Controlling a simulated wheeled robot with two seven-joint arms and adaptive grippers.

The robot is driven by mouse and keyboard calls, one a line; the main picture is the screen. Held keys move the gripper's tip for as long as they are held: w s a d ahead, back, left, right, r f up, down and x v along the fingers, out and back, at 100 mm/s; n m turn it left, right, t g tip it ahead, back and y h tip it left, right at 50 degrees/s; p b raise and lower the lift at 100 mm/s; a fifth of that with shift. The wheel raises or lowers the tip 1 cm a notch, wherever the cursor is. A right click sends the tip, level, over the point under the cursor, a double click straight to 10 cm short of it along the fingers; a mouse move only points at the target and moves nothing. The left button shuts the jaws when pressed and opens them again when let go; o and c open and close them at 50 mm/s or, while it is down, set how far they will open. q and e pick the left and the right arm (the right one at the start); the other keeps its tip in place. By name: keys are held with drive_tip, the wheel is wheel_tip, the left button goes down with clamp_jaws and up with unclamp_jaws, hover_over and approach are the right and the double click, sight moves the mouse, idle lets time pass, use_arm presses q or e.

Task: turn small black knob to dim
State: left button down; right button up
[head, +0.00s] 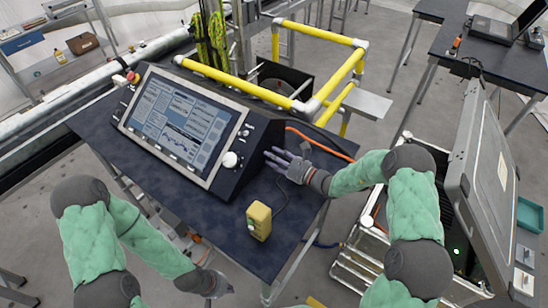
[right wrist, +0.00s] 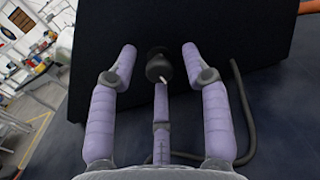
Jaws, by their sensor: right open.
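The small black knob (right wrist: 158,66) sticks out from the black side of the console (head: 252,150), with a thin pale mark on it. In the head view I cannot make the knob out. My right gripper (head: 278,160) is open at the console's right side. In the right wrist view its lilac fingers (right wrist: 160,70) stand spread around the knob, one to each side and one below. I see no clear grip on the knob. My left gripper (head: 218,286) hangs low by the table's front edge, and its finger state is unclear.
The console with its lit screen (head: 182,124) stands on the dark table (head: 205,228). A yellow box (head: 259,220) stands at the table's front right. A cable (right wrist: 242,110) runs right of the fingers. Yellow railing (head: 240,84) is behind; an open grey case (head: 480,165) is at right.

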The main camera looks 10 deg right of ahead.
clamp_jaws()
drive_tip(key=shift+m+p, duration=0.4)
drive_tip(key=shift+m, duration=0.3)
unclamp_jaws()
drive_tip(key=shift+s+d, duration=0.1)
drive_tip(key=v, duration=1.1)
drive_tip(key=shift+s+d, duration=0.25)
drive_tip(key=shift+s, duration=0.05)
